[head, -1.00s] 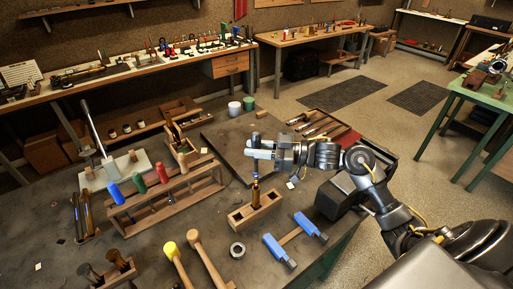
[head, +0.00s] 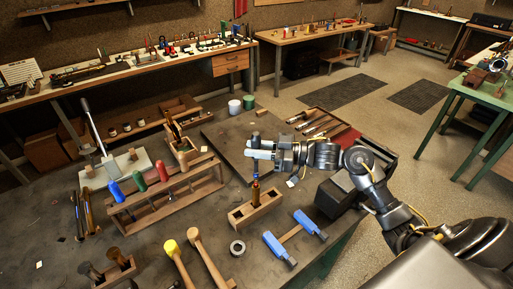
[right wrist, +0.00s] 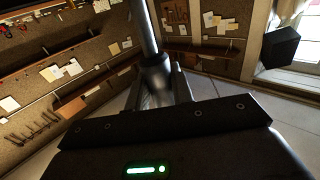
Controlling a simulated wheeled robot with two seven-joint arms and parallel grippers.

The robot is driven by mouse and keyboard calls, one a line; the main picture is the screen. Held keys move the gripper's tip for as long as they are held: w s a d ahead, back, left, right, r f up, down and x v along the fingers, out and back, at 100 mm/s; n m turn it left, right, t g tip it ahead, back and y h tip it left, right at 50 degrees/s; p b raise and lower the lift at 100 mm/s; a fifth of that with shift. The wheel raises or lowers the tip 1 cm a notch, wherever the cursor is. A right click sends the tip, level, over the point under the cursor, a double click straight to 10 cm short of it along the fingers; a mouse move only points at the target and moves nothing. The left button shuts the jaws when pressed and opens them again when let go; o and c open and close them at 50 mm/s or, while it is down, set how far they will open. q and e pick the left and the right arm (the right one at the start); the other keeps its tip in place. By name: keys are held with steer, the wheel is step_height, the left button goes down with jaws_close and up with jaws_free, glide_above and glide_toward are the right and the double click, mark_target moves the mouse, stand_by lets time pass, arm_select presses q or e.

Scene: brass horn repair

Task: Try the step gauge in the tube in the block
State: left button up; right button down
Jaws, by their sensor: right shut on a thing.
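A wooden block (head: 256,209) sits on the dark bench top, with a short brass-coloured tube (head: 256,190) standing upright in it. My right gripper (head: 259,154) is directly above the tube, shut on the step gauge (head: 256,171), a dark, slim upright rod. Part of the gauge shows above the fingers and part below. Its lower end meets the tube's mouth; I cannot tell how far inside it is. In the right wrist view a grey rod, apparently the gauge (right wrist: 148,30), rises from between the fingers. My left gripper is out of view.
A wooden rack (head: 165,190) with blue, green and red handled tools stands left of the block. A blue-ended clamp (head: 295,237), a dark ring (head: 237,248) and mallets (head: 205,255) lie in front. A tool tray (head: 320,128) lies behind my right arm.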

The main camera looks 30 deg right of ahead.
mark_target(256, 133)
steer(key=shift+f+b, duration=1.4)
steer(key=shift+f, duration=1)
stand_by(0.4)
steer(key=shift+r+p, duration=2.65)
steer(key=shift+r, duration=3.55)
